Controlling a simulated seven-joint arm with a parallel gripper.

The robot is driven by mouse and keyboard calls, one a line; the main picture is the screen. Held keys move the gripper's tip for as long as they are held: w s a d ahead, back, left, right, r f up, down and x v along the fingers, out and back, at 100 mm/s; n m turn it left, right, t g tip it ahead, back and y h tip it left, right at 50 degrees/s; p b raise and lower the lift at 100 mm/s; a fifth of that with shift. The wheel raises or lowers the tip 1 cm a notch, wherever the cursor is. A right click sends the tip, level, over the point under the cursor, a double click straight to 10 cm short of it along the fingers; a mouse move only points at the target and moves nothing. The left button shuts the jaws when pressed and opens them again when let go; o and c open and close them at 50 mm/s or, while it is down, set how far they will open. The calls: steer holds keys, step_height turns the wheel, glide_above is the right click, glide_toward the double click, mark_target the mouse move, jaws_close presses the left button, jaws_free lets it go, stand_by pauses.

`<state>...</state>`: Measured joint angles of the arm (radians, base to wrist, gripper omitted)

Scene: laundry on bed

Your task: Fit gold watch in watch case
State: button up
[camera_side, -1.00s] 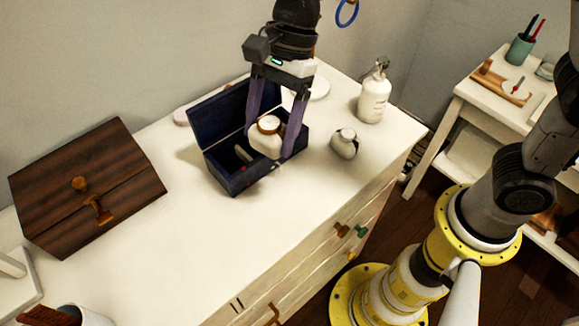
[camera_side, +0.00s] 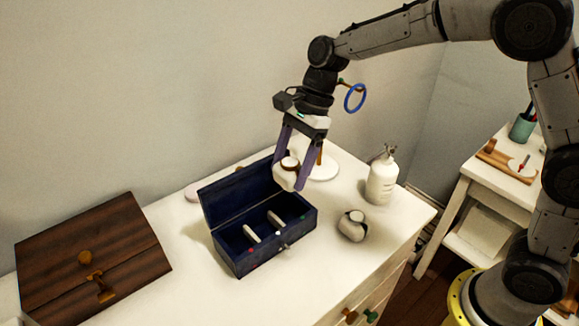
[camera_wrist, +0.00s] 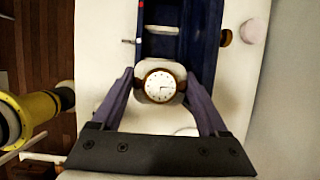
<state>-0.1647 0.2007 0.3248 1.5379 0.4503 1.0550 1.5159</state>
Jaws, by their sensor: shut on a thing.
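My gripper (camera_side: 289,176) is shut on the gold watch (camera_side: 290,163), which is wrapped round a pale cushion (camera_side: 284,180). In the wrist view the watch (camera_wrist: 160,86) shows a round white dial with a gold-brown rim, facing the camera between both fingers. The dark blue watch case (camera_side: 232,262) stands open on the dresser, its lid tilted back. Two white dividers split its inside, and the compartments I can see look empty. The held watch is above the case's right end; in the wrist view the case (camera_wrist: 205,35) extends beyond it. The exact gap is unclear.
A second watch on a pale cushion (camera_side: 352,228) lies on the dresser right of the case. A white bottle (camera_side: 381,182) stands behind it. A white round stand (camera_side: 322,170) with a blue ring (camera_side: 355,98) is behind. A brown wooden box (camera_side: 90,250) stands left; dresser top between is clear.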

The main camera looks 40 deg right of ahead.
steer(key=shift+f, duration=3.45)
steer(key=shift+f, duration=0.45)
steer(key=o, duration=1.3)
steer(key=v, duration=1.4)
steer(key=shift+a, duration=0.1)
steer(key=s+d+r+n+t+h, duration=0.2)
steer(key=s+d+r+n+t, duration=0.15)
steer(key=s+r, duration=0.75)
steer(key=s+d+f+n+t+h, duration=0.1)
steer(key=s+d+f+n, duration=0.2)
steer(key=s+f+n, duration=0.2)
steer(key=s+d+f+n+t+h, duration=0.1)
steer(key=s+d+f+n, duration=0.2)
steer(key=s+n, duration=0.6)
steer(key=shift+s+d+f+h, duration=0.2)
steer(key=shift+d+f+h, duration=0.1)
steer(key=shift+f, duration=0.7)
